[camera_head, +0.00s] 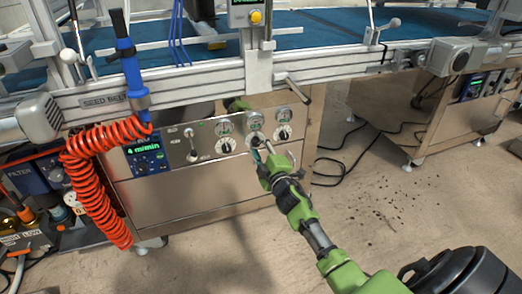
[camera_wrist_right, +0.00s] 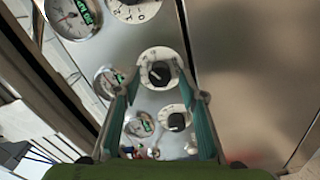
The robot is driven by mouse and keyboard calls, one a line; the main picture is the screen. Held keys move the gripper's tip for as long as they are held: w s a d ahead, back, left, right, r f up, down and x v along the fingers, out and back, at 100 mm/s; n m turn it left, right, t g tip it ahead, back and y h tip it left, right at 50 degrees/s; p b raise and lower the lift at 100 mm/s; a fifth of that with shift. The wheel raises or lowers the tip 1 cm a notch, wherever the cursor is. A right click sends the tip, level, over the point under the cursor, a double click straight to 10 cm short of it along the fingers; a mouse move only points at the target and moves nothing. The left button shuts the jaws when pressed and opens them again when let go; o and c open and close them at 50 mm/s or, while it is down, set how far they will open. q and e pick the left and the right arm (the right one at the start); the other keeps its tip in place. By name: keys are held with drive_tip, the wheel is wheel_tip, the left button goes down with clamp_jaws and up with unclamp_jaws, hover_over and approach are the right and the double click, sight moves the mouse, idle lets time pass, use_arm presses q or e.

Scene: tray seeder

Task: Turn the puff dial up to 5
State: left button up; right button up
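The front panel (camera_head: 205,160) carries a row of round dials with gauges above them. A middle dial (camera_wrist_right: 160,73) with a black knob on a white scale sits between my right gripper's fingertips in the wrist view; I cannot tell whether they touch it. My right gripper (camera_head: 268,155) is open and empty in front of the panel, partly hiding that dial in the head view. Neighbouring dials are the left one (camera_head: 226,145) and the right one (camera_head: 284,133). The labels and settings are too small to read, so I cannot tell which is the puff dial. My left gripper is not in view.
A blue display (camera_head: 147,157) reads 4 m/min, with a toggle lever (camera_head: 191,145) beside it. A red coiled hose (camera_head: 95,185) hangs at the left. A metal handle (camera_head: 298,91) juts out above the dials. The floor to the right is open, with black cables.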

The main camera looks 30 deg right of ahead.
drive_tip(key=v, duration=1.2)
